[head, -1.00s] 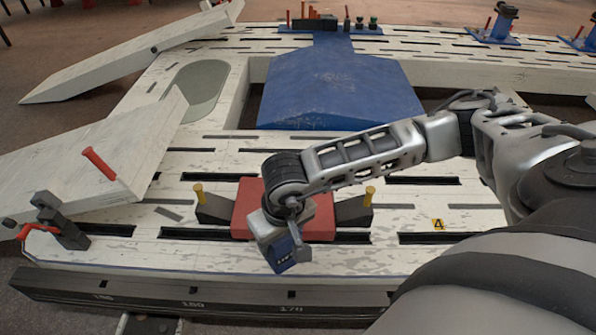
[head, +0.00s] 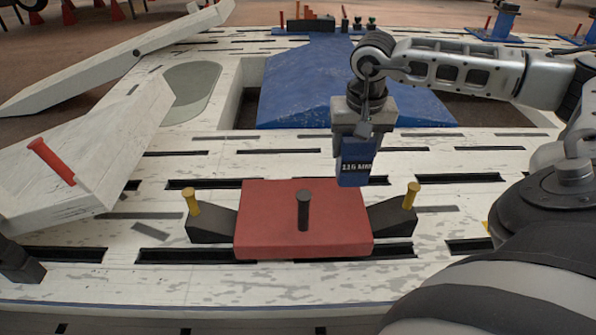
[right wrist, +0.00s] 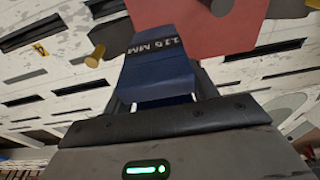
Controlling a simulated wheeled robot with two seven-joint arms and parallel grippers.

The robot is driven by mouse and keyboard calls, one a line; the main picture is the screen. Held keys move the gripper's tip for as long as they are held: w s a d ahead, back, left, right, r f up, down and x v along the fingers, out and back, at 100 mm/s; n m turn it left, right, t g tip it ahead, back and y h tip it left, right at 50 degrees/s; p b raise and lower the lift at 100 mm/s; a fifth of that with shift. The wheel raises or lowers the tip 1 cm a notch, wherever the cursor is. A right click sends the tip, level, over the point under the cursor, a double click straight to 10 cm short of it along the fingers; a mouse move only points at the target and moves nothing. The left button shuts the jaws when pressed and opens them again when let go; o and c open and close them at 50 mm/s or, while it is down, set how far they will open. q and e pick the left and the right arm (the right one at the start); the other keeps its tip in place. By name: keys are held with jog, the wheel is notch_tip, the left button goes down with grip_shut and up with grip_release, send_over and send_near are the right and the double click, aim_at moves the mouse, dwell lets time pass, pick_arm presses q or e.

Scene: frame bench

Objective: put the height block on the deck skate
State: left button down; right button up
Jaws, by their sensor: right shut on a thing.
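The height block is dark blue with a black "115 MM" band (head: 355,178); in the right wrist view it (right wrist: 158,75) points away from the gripper. My right gripper (head: 362,135) is shut on its upper end and holds it hanging roughly upright. The red plate, which I take for the deck skate (head: 270,215), lies on the white deck with a dark upright pin on it. The block appears above the deck by the plate's back right corner, apart from it. The plate (right wrist: 180,25) also shows in the right wrist view. My left gripper is not in view.
Black wedges with yellow pegs (head: 191,202) (head: 411,196) flank the red plate. A white ramp with a red handle (head: 50,160) stands at left. A blue ramped panel (head: 290,95) lies behind. The slotted deck around the plate is mostly clear.

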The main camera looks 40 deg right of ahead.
jog(key=w+a+f+b, duration=0.1)
jog(key=w+f, duration=0.2)
jog(key=w, duration=0.1)
jog(key=w+a+f+b, duration=0.1)
jog(key=w+f+b, duration=0.1)
jog(key=w+f, duration=0.2)
jog(key=w+a+f+b, duration=0.1)
jog(key=w+f, duration=0.2)
jog(key=f, duration=0.1)
jog(key=shift+w+a+f+b, duration=0.25)
jog(key=shift+w+b, duration=0.05)
jog(key=shift+w, duration=0.1)
jog(key=shift+f, duration=0.3)
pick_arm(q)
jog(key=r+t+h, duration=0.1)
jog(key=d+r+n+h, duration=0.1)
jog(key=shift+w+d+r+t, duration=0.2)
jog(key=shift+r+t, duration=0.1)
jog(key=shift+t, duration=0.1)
pick_arm(e)
jog(key=o, duration=1.6)
jog(key=shift+f, duration=0.15)
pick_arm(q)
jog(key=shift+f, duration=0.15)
